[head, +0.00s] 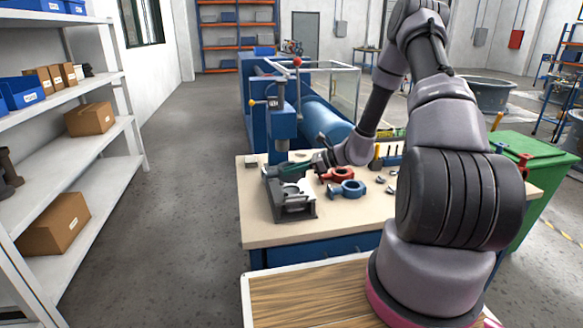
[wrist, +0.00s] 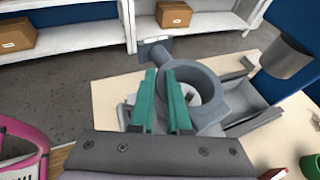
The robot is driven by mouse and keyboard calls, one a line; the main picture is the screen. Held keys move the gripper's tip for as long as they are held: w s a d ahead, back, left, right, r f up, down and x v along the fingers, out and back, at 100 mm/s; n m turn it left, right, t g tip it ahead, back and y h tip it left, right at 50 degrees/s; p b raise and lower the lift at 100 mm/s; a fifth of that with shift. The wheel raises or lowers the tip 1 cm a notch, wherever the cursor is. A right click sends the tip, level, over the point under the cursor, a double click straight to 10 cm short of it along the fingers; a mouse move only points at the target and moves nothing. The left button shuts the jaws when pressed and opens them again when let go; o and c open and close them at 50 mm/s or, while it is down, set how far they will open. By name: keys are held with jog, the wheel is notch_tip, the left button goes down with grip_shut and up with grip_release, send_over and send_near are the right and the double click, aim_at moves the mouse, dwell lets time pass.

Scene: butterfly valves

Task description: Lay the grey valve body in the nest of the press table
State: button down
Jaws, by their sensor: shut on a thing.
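The grey valve body (wrist: 208,122) is a thick ring with a neck and flange (wrist: 155,48), seen in the wrist view. My gripper (wrist: 161,78) has teal fingers shut on it at the ring's left side. In the head view my gripper (head: 291,167) is at the press, and the body there is mostly hidden by the fingers and press parts. The grey nest fixture (head: 293,211) stands on the press table (head: 258,231). In the wrist view the ring overlaps the fixture (wrist: 262,118); I cannot tell whether it touches.
The blue press column (head: 281,122) with its grey ram (wrist: 288,60) stands close beside the body. A red valve body (head: 338,175) and a blue one (head: 347,188) lie right of the fixture, with small parts beyond. The table's front left is clear.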

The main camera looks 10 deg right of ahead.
aim_at(292, 182)
jog(key=shift+f, duration=2.55)
jog(key=shift+s, duration=0.2)
jog(key=c, duration=0.8)
grip_release()
jog(key=shift+d, duration=0.1)
jog(key=shift+d, duration=0.15)
jog(key=v, duration=1)
jog(key=shift+s+d, duration=0.2)
jog(key=shift+d, duration=0.05)
jog(key=shift+r, duration=0.15)
